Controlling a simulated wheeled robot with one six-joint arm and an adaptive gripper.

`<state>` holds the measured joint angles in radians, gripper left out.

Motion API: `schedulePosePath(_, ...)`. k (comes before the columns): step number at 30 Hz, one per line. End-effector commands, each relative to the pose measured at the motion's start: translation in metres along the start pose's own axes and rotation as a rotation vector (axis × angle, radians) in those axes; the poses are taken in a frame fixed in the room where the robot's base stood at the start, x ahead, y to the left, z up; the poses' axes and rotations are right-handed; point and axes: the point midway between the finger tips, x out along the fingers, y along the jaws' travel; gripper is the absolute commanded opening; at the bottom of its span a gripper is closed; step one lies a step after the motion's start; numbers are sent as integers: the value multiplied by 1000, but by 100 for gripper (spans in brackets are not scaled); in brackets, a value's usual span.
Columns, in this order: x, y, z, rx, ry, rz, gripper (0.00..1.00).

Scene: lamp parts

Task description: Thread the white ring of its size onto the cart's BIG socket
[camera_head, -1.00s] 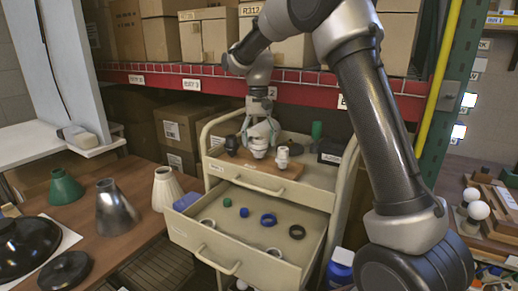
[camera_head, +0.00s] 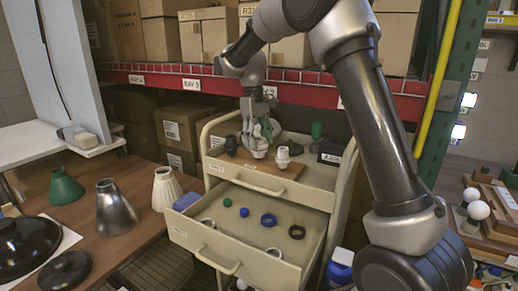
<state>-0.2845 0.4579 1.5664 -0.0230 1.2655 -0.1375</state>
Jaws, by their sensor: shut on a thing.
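My gripper (camera_head: 258,143) is over the cart's top, low at the wooden board (camera_head: 285,171). Its fingers are closed around a small white piece, which looks like a white ring; the fingers hide most of it. The piece is at a white socket (camera_head: 259,154) in the middle of the board; I cannot tell whether it is around the socket or just above it. Another white socket (camera_head: 282,157) stands to the right and a black one (camera_head: 231,146) to the left. Two more white rings lie in the open drawer, one at left (camera_head: 208,223) and one at front (camera_head: 273,252).
The drawer (camera_head: 235,240) also holds a blue ring (camera_head: 268,219), a black ring (camera_head: 297,232) and small blue and green pieces. A green part (camera_head: 316,130) and a black box (camera_head: 331,151) stand at the cart's back right. Lamp shades stand on the left table.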

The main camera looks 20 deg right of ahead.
Motion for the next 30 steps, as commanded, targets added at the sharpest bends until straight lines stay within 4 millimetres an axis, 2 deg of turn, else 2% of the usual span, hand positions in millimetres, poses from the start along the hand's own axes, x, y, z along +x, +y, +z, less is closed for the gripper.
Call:
schedulePosePath(2,0,0,0,39,0,-7,20)
schedulePosePath(9,1,2,0,450,0,-69,20)
schedulePosePath(12,2,2,1,562,-1,-86,20)
schedulePosePath(23,2,2,1,617,-1,-94,19)
schedulePosePath(26,2,3,1,747,-1,-115,19)
schedulePosePath(30,3,3,2,1008,-2,-154,19)
